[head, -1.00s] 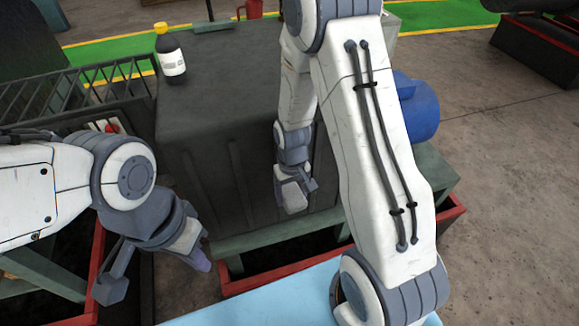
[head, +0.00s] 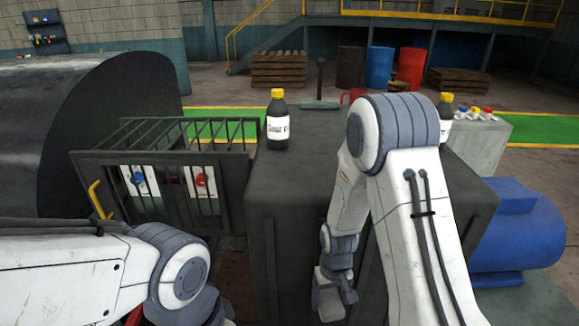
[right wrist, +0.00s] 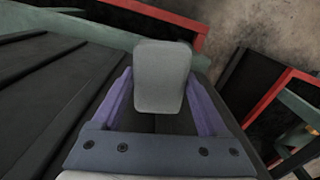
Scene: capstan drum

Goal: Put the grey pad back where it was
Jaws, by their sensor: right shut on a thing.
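The grey pad (right wrist: 162,78) shows in the right wrist view as a rounded light-grey block. It sits between the two purple fingers of my right gripper (right wrist: 160,95), which is shut on it. In the head view my right gripper (head: 335,296) hangs low in front of the dark machine housing (head: 315,190); I cannot make out the pad clearly there. My left arm comes in at the lower left, and its gripper fingers are below the picture's edge.
A bottle with a yellow cap (head: 278,122) stands on the housing, with a long-handled tool (head: 320,92) behind it. A barred cage (head: 165,170) with blue and red knobs is at the left, beside a large dark drum (head: 90,130). A blue motor (head: 515,230) is at the right.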

